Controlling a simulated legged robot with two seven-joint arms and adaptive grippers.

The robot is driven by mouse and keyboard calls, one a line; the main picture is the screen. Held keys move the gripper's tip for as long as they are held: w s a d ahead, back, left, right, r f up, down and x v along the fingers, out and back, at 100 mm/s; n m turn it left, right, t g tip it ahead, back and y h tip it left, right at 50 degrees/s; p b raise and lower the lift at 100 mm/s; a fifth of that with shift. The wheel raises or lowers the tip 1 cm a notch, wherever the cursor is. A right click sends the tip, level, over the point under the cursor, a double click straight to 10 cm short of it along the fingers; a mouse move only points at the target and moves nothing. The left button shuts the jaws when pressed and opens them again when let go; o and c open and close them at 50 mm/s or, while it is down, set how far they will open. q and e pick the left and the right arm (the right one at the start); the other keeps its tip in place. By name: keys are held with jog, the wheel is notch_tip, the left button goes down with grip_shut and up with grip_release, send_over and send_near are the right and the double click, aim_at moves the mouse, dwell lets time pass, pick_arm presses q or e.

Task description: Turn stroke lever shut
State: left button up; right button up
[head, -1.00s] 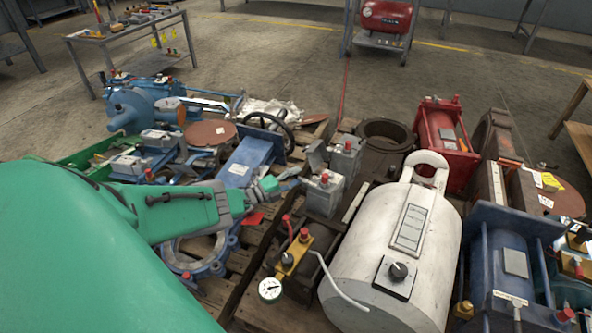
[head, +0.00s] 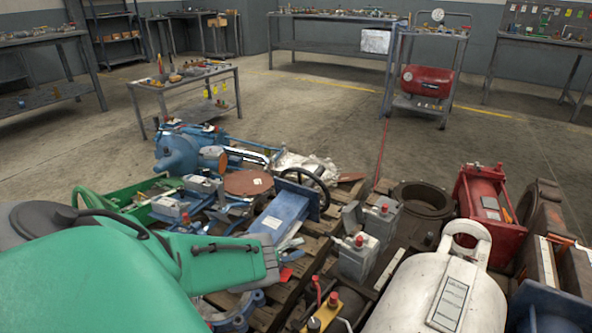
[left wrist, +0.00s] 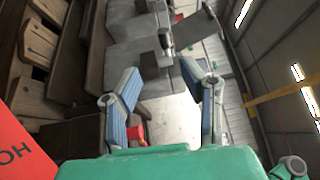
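Two grey valve boxes with red-capped tops stand side by side on the pallet lot: the near box (head: 357,258) and the far box (head: 381,220). I cannot tell which part is the stroke lever. My left gripper (head: 291,244) is left of the near box and apart from it; its fingers are small and partly hidden by the green arm. In the left wrist view the left gripper (left wrist: 160,70) has its two blue-grey fingers spread, with nothing held between them. Grey blocks (left wrist: 127,62) and a red cap (left wrist: 137,132) show beyond and between the fingers. My right gripper is not in view.
A white tank (head: 440,290) stands right of the boxes, with a red-framed cylinder (head: 485,200) behind it. A blue block (head: 283,215) and a handwheel (head: 318,190) lie beyond the gripper. Open concrete floor (head: 330,115) lies behind the pallets.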

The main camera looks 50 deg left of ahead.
pick_arm(q)
jog(key=shift+s+a, duration=0.1)
jog(key=shift+s, duration=0.25)
jog(key=n+y+p, duration=0.5)
jog(key=y, duration=0.3)
send_near(328, 236)
jog(key=shift+t, duration=0.3)
jog(key=w+b, duration=0.1)
jog(key=w, duration=0.2)
jog(key=w+a+b, duration=0.1)
jog(key=w+b, duration=0.1)
jog(key=w, duration=0.1)
jog(key=w+b, duration=0.1)
jog(key=w, duration=0.3)
jog(key=shift+a+f+b, duration=0.2)
jog(key=shift+f+b, duration=0.15)
jog(key=shift+b, duration=0.05)
jog(key=shift+w+r, duration=0.1)
jog(key=shift+w, duration=0.3)
